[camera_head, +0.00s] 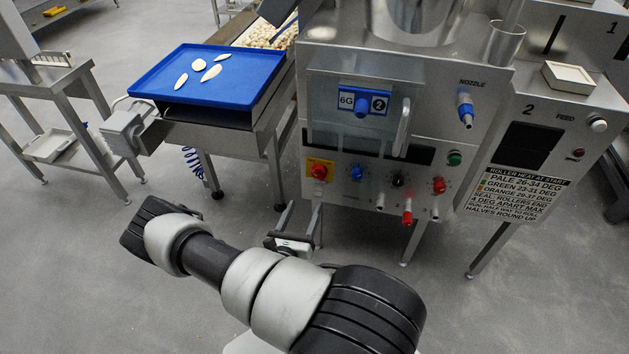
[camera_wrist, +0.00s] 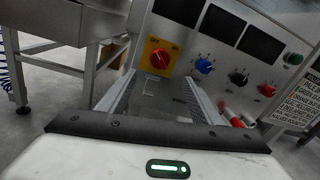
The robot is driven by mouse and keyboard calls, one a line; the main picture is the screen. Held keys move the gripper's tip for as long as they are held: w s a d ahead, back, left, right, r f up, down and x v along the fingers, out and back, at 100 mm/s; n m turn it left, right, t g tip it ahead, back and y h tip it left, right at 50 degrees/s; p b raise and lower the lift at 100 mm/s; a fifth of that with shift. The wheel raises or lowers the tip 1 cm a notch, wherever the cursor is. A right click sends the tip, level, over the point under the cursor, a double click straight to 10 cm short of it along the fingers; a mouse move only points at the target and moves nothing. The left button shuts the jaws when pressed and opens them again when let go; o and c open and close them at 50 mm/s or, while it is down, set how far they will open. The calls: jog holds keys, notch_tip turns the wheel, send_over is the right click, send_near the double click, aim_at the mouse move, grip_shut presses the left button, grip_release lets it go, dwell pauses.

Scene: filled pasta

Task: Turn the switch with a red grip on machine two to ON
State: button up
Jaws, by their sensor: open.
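The machine's grey front panel carries a red rotary switch (camera_head: 319,171) on a yellow plate at its lower left. In the wrist view the red grip (camera_wrist: 160,58) shows ahead of my fingers, with small lettering above it on the plate; I cannot tell clearly which way it points. A red-sleeved lever (camera_head: 407,212) hangs at the panel's lower edge, between two pale levers. My gripper (camera_head: 301,208) is open and empty, below and in front of the yellow plate. In the wrist view its two fingers (camera_wrist: 162,82) are spread apart, pointing toward the panel, with the switch beyond their tips.
A blue knob (camera_head: 357,173), black knob (camera_head: 398,180) and red knob (camera_head: 438,185) sit right of the switch. A green button (camera_head: 455,158) is above them. A blue tray (camera_head: 215,92) with pale pieces lies on the table at left. A labelled cabinet (camera_head: 535,120) stands at right.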

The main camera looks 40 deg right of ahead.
aim_at(317, 177)
jog(key=b+x, duration=0.2)
jog(key=x, duration=1.1)
jog(key=shift+w+d, duration=0.15)
jog(key=shift+d, duration=0.05)
jog(key=shift+c, duration=0.4)
jog(key=c, duration=1)
